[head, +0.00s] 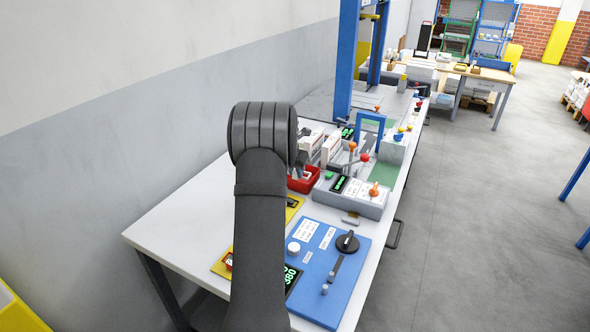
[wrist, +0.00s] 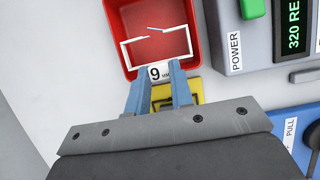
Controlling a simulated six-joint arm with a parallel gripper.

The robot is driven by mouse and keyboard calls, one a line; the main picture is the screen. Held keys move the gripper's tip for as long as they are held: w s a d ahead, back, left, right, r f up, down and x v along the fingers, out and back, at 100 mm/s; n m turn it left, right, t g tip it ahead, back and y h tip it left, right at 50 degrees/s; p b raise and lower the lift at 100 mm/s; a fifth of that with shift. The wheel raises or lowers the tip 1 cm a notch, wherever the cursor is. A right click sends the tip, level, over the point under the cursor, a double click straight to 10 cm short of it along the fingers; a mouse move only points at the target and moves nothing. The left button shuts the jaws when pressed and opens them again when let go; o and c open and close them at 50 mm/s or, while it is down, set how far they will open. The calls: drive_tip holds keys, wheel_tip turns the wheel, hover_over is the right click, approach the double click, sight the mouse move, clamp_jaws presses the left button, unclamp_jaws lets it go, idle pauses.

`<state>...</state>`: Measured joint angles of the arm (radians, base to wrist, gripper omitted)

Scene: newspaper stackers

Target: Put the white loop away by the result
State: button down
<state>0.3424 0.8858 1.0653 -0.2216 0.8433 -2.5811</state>
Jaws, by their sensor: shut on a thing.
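The white loop (wrist: 190,41) is a thin, roughly square outline with a break in its upper side. In the wrist view it shows against the inside of a red tray (wrist: 113,32). A white tag (wrist: 166,73) marked 9 sits at the loop's lower side. My gripper (wrist: 161,88) has its two blue fingers on either side of this tag and is shut on the loop there. Whether the loop touches the tray floor I cannot tell. In the head view the red tray (head: 304,184) stands on the bench just right of my arm, which hides the gripper.
A grey device (head: 359,196) with an orange-topped lever stands right of the tray. A blue control panel (head: 317,265) with a black knob lies nearer. A yellow plate (wrist: 196,90) lies below the tray in the wrist view. The white bench (head: 180,230) is clear at left, beside the wall.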

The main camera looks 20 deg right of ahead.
drive_tip(key=c, duration=1.3)
unclamp_jaws()
drive_tip(key=shift+o, duration=0.2)
drive_tip(key=shift+r, duration=0.1)
drive_tip(key=shift+r, duration=0.25)
drive_tip(key=v, duration=1.2)
drive_tip(key=shift+r, duration=0.25)
drive_tip(key=shift+f, duration=0.1)
